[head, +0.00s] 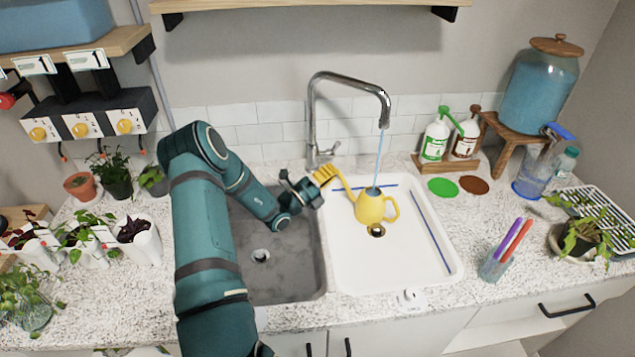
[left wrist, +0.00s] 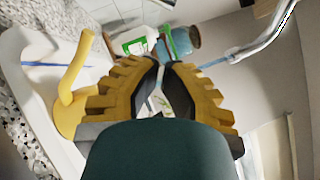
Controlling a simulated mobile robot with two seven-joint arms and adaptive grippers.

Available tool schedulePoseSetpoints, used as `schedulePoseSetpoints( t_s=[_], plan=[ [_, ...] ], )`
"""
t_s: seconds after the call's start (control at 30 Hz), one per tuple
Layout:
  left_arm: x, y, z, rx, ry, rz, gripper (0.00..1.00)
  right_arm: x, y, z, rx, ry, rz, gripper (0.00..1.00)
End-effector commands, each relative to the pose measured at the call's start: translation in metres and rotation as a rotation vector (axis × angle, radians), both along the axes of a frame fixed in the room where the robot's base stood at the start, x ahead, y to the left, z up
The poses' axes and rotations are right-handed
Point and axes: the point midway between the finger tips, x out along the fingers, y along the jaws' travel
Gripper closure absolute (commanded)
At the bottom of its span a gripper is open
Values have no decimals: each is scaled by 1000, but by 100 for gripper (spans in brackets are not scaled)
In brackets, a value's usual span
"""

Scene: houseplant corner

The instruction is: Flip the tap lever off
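The chrome tap (head: 313,115) stands behind the sink, and its small side lever (head: 330,150) sticks out to the right near its base. A stream of water (head: 379,158) runs from the spout into the yellow watering can (head: 370,208) in the white basin. My left gripper (head: 327,174) is just below and in front of the lever, apart from it, with nothing held. Its yellow fingers (left wrist: 163,66) lean together with their tips almost meeting. The left wrist view also shows the tap's spout (left wrist: 262,42) and part of the can (left wrist: 68,112). My right gripper is not in view.
The grey basin (head: 300,280) lies under my left arm, and the white basin (head: 440,262) is to its right. Two bottles stand in a wooden caddy (head: 447,166) right of the tap. A shelf (head: 310,6) hangs above. Potted plants stand at the left.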

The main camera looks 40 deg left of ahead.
Motion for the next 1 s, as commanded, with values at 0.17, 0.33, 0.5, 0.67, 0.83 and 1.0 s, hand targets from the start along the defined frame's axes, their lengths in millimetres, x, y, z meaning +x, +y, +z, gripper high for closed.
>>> schedulePoseSetpoints(
  t_s=[0.17,0.33,0.5,0.67,0.83,1.0],
  plan=[
    [29,3,11,4,-2,2,100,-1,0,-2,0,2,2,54],
    [43,14,20,2,0,1,100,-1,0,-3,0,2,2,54],
    [49,20,24,0,1,1,100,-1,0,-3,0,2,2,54],
    [49,20,25,0,1,1,100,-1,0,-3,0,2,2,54],
    [49,20,25,0,1,0,100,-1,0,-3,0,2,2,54],
    [50,21,28,-13,10,1,100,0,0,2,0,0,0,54]
  ],
)
